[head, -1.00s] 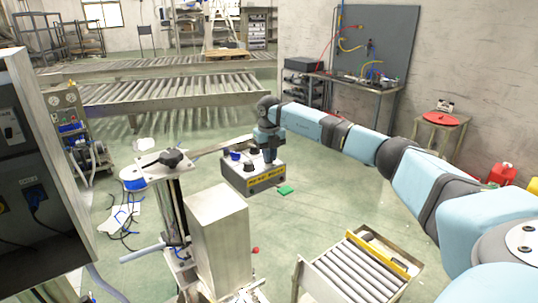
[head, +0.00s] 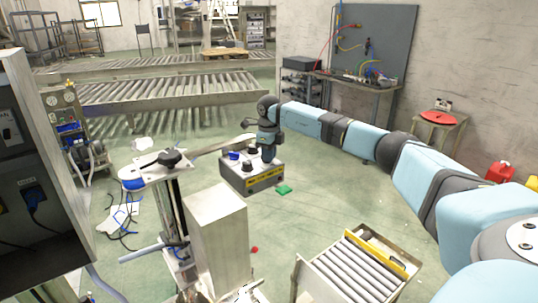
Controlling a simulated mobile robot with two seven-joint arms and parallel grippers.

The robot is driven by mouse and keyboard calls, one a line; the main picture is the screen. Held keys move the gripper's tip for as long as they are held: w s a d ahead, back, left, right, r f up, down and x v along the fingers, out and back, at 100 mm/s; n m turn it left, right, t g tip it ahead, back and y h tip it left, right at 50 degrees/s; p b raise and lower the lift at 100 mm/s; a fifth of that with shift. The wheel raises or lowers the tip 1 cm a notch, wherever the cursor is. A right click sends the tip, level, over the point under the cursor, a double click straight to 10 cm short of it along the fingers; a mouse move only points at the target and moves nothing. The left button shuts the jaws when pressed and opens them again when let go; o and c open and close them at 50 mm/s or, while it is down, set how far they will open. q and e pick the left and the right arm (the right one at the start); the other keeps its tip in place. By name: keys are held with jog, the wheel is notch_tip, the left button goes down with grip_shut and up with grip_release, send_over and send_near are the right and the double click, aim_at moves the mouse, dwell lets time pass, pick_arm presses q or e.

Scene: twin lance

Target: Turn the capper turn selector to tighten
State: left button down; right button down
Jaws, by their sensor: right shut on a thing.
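The capper's control box (head: 262,183) is a grey box with a yellow label strip, in the middle of the head view. Its top carries a blue knob (head: 234,156) at the left and black knobs (head: 250,166) near the front. My right gripper (head: 268,159) points down onto the right part of the box top. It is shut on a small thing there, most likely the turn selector. The fingers and wrist hide that thing, so I cannot see which way it points. My left gripper is out of view.
The capper stand with a metal plate (head: 150,168) and a tall metal block (head: 218,230) stands left of and in front of the box. A small roller conveyor (head: 350,270) is at the lower right. A green piece (head: 284,190) lies on the floor beside the box.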

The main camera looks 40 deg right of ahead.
jog(key=shift+r, duration=0.1)
dwell(0.5)
jog(key=c, duration=1.2)
grip_release()
notch_tip(320, 180, up, 14)
jog(key=shift+f+b, duration=0.1)
jog(key=shift+b, duration=0.9)
jog(key=shift+f, duration=0.1)
